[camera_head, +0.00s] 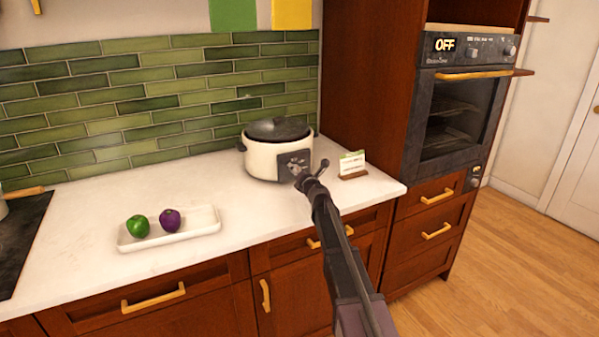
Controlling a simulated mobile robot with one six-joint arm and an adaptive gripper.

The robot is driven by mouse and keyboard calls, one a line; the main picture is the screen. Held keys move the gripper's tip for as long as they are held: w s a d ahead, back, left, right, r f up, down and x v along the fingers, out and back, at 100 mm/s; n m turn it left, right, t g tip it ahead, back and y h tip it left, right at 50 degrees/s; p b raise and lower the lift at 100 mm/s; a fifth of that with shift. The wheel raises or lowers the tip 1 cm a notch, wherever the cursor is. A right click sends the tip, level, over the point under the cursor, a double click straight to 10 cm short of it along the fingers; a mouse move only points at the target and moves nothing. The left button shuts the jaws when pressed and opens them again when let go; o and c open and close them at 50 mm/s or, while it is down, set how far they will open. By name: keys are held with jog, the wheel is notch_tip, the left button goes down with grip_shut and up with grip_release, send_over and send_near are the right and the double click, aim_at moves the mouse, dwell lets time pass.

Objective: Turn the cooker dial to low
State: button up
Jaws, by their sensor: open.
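The cooker (262,157) is a white round pot with a dark lid (277,129), standing on the white counter against the tiled wall. A dark control panel (287,160) is on its front right side. The dial is too small and partly covered by my gripper to make out its setting. My gripper (309,171) is open, with its fingers in front of the panel's lower right part. I cannot tell whether a finger touches the dial. My arm reaches in from the lower right.
A small card on a wooden stand (352,164) stands close to the right of my gripper. A white tray (200,228) with a green and a purple vegetable lies to the left. A dark hob (22,238) is far left. A tall cabinet with an oven (455,110) reading OFF stands right.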

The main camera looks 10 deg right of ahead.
jog(key=shift+c, duration=0.2)
jog(key=c, duration=1.1)
jog(key=shift+d, duration=0.1)
jog(key=shift+m, duration=0.5)
jog(key=m, duration=0.4)
jog(key=shift+r+p, duration=0.1)
jog(key=shift+p, duration=0.3)
jog(key=m+g, duration=0.1)
jog(key=m, duration=0.3)
jog(key=shift+w, duration=0.1)
jog(key=shift+m, duration=0.3)
